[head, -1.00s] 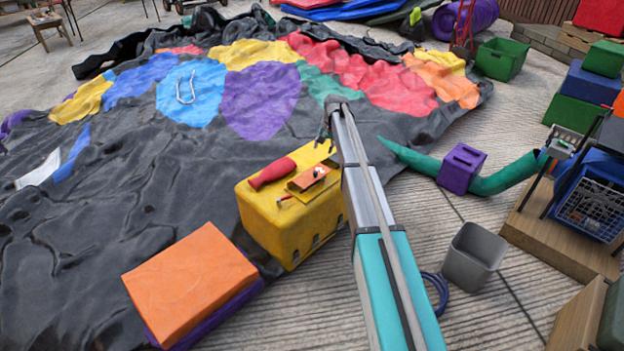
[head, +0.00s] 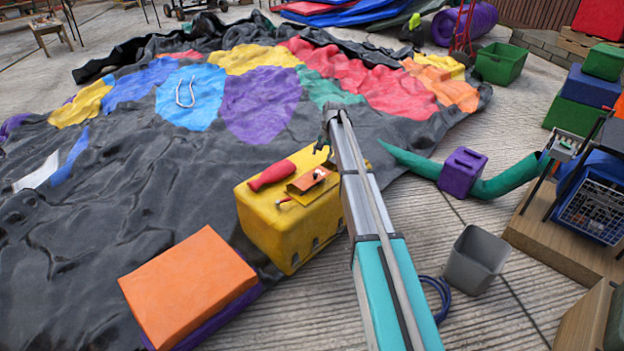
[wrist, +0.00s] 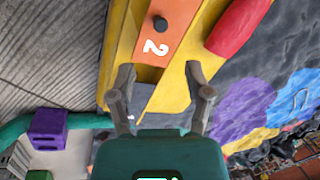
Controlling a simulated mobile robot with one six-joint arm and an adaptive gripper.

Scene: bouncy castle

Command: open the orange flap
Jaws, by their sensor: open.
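The orange flap (head: 309,181) is a small panel on top of the yellow box (head: 275,226). In the wrist view the flap (wrist: 168,30) shows a white "2" and a dark round knob, and lies on the yellow surface (wrist: 170,95). It looks closed, though its edges are partly out of frame. My gripper (head: 323,145) is above the far side of the box, close to the flap. In the wrist view my gripper (wrist: 161,75) is open, its two fingers apart on either side of the flap's near end. Nothing is between them; contact cannot be told.
An orange block (head: 188,285) stands at front left. A green tube (head: 510,181) with a purple block (head: 462,172) and a grey bin (head: 476,260) are to the right. The deflated castle (head: 150,180) spreads behind.

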